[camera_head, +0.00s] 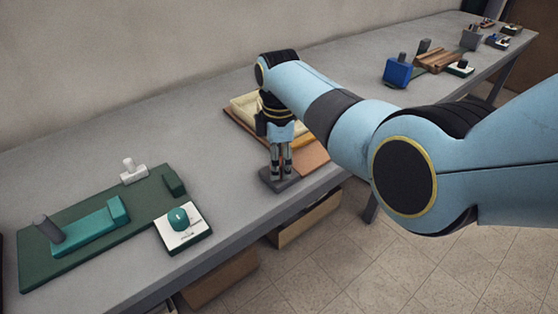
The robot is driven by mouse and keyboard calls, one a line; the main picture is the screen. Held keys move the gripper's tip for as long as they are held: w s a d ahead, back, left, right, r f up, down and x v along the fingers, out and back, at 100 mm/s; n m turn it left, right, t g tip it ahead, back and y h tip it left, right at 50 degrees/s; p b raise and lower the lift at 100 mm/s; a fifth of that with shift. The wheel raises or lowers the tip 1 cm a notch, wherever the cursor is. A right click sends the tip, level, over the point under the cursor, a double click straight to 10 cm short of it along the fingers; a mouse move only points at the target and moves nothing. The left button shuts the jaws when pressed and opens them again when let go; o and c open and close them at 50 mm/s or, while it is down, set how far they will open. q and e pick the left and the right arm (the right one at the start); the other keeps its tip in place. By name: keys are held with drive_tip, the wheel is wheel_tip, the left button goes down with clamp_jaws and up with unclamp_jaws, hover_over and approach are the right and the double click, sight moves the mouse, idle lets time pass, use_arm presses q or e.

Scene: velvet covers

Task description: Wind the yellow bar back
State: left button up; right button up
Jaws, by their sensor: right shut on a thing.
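My right gripper (281,172) points down at the front edge of the bench, shut on a dark grey piece (291,184). The fingers hide where they grip it. Just behind is a brown board (315,156) with a cream part (243,106) on it. A yellow-orange strip (304,141) shows beside the gripper, seemingly the yellow bar. My right arm and gripper hide most of it. My left gripper is not in view.
On the grey bench (120,150), a green board (95,240) with a teal block, and a white-based teal knob (183,228), stand at the left. A blue block (397,73) and a wooden piece (437,61) stand at the far right. Bench space between is clear.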

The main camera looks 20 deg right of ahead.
drive_tip(key=shift+m, duration=0.3)
drive_tip(key=shift+r+m+p, duration=0.1)
drive_tip(key=shift+m+p, duration=0.5)
drive_tip(key=shift+p, duration=0.05)
drive_tip(key=shift+m+p, duration=0.65)
drive_tip(key=shift+m, duration=0.55)
drive_tip(key=m+p, duration=0.1)
drive_tip(key=m, duration=0.3)
drive_tip(key=shift+m, duration=0.3)
drive_tip(key=m+p, duration=0.1)
drive_tip(key=m, duration=1.1)
drive_tip(key=shift+p, duration=0.3)
